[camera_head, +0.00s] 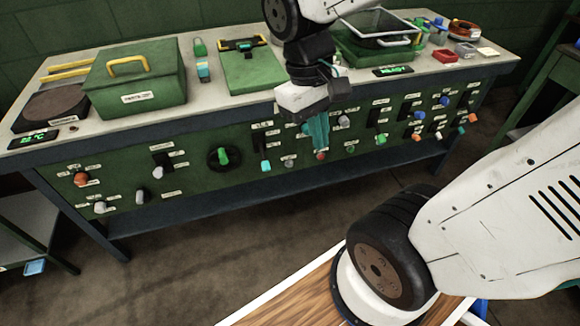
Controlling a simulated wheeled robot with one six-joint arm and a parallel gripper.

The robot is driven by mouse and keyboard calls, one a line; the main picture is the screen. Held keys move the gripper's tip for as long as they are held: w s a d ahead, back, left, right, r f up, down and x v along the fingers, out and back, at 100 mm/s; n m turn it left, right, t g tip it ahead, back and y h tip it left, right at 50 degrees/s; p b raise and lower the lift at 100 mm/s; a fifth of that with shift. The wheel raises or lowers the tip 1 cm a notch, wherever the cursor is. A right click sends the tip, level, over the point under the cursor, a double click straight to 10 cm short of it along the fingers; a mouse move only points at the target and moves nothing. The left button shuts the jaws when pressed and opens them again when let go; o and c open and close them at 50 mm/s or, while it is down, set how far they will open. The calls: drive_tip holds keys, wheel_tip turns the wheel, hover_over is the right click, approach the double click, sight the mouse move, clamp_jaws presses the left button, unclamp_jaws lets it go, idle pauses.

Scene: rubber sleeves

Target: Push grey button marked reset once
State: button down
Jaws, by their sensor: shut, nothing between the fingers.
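My gripper (319,146) hangs down in front of the green control panel (200,185), its teal fingers shut and empty. A red button shows just below the fingertips; I cannot tell whether they touch it. Several grey or whitish knobs and buttons are on the panel: one (289,160) left of the fingers, one (344,121) to their right, and others (142,196) at the lower left. The labels are too small to read, so I cannot tell which is marked reset. The fingers hide part of the panel behind them.
The bench top (215,104) holds a green box (135,85) with a yellow handle, a tray (385,28) and small items. A green dial (223,156), an orange-red knob (81,178) and blue and orange buttons stick out nearby.

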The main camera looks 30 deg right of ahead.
sight(289, 165)
drive_tip(key=w+d+f+n+g+h, duration=0.1)
drive_tip(key=w+d+f+n+h, duration=0.35)
drive_tip(key=f, duration=0.45)
drive_tip(key=w+d+f+n+g+h, duration=0.2)
drive_tip(key=w+d+f+n+h, duration=0.25)
drive_tip(key=f, duration=0.45)
drive_tip(key=w+d+f+n+g+h, duration=0.1)
drive_tip(key=w+d+f+n+h, duration=0.15)
drive_tip(key=w+d+f, duration=0.5)
drive_tip(key=w+f+n+t+h, duration=0.3)
drive_tip(key=f+n+t, duration=0.9)
drive_tip(key=f, duration=1.5)
drive_tip(key=w+a+f+n+t+y, duration=0.1)
drive_tip(key=w+f+n+t+y, duration=0.1)
drive_tip(key=w+n, duration=0.4)
drive_tip(key=shift+w+a+f+y, duration=0.15)
drive_tip(key=shift+a+f+y, duration=0.1)
drive_tip(key=shift+a+y, duration=0.2)
drive_tip(key=shift+d, duration=0.1)
drive_tip(key=w+d, duration=0.2)
drive_tip(key=w, duration=0.6)
drive_tip(key=shift+w+d, duration=0.2)
drive_tip(key=shift+w, duration=0.05)
drive_tip(key=shift+w, duration=0.15)
